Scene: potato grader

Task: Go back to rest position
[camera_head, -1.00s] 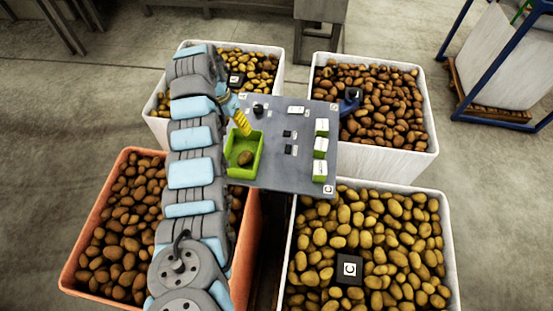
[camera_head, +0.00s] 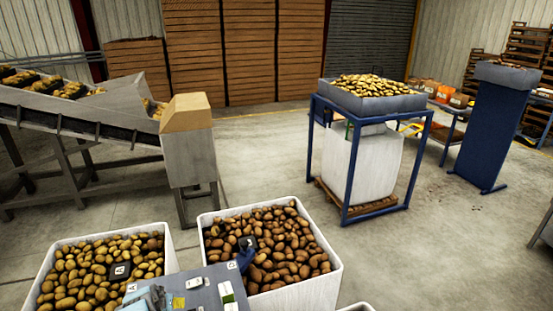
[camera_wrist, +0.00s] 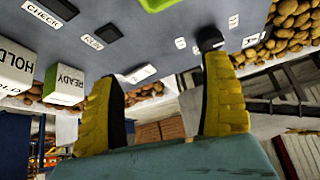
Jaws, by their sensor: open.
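My gripper (camera_wrist: 163,75) shows in the wrist view with its two yellow, dark-lined fingers spread wide. Nothing is between them. The grey panel (camera_wrist: 150,32) fills the top of that view, beyond the fingertips, which look apart from it. White-faced blocks marked HOLD (camera_wrist: 12,68) and READY (camera_wrist: 66,84) are on it at the left. In the head view only the far part of the panel (camera_head: 212,277) shows at the bottom edge, with a light blue piece of my arm (camera_head: 150,300) over it.
White bins of potatoes stand behind the panel, at left (camera_head: 165,240) and right (camera_head: 315,290). A conveyor (camera_head: 60,115) is at the far left. A blue-framed hopper stand (camera_head: 350,190) and a blue stand (camera_head: 480,140) are at the right. The concrete floor between is clear.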

